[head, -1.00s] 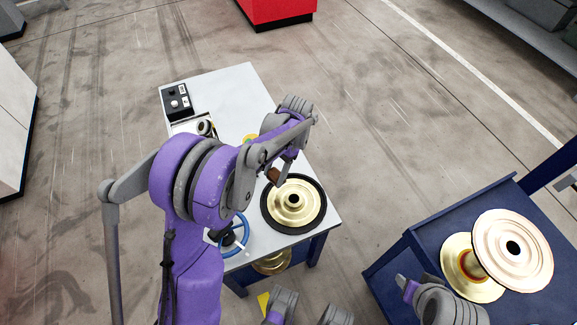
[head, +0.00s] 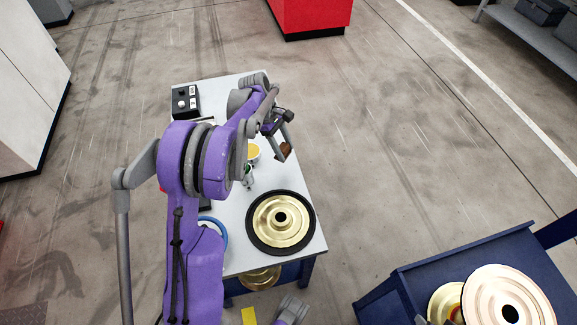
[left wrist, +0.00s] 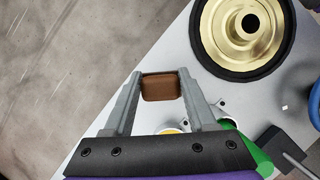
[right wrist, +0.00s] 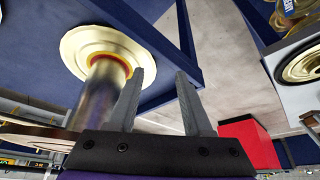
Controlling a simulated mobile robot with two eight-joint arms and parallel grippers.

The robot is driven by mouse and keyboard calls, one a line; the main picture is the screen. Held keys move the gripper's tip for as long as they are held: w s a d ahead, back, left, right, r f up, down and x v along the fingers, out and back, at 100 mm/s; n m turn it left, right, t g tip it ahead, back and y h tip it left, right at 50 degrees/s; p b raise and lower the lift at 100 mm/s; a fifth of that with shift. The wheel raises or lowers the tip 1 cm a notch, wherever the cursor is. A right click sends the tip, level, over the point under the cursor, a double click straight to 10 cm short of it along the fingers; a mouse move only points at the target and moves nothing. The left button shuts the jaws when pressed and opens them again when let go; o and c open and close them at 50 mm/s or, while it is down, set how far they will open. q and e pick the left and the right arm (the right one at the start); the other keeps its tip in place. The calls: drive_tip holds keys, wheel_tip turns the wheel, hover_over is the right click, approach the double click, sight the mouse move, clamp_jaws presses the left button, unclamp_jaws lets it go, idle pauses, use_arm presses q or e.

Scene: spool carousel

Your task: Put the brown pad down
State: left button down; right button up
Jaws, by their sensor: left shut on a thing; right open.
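The brown pad (left wrist: 160,87) is a small rounded block between the fingertips of my left gripper (left wrist: 159,90) in the left wrist view. In the head view my left gripper (head: 284,150) is shut on the brown pad (head: 283,152) and holds it over the right edge of the white table (head: 305,225), behind the gold spool. I cannot tell its exact height above the table. My right gripper (right wrist: 160,85) is open and empty, close to a gold-flanged spool (right wrist: 103,60) in the right wrist view.
A gold spool with a black rim (head: 281,222) lies on the table's front part. A yellow-topped cup (head: 254,152), a switch box (head: 185,100) and a blue ring (head: 217,232) are also there. A blue cart (head: 400,285) with spools stands at the lower right.

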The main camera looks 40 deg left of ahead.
use_arm(q)
wheel_tip(320, 180, down, 4)
drive_tip(key=shift+f, duration=0.1)
drive_tip(key=shift+f+b, duration=0.5)
drive_tip(key=shift+f, duration=1.4)
drive_tip(key=shift+f, duration=0.1)
drive_tip(key=shift+c, duration=1)
unclamp_jaws()
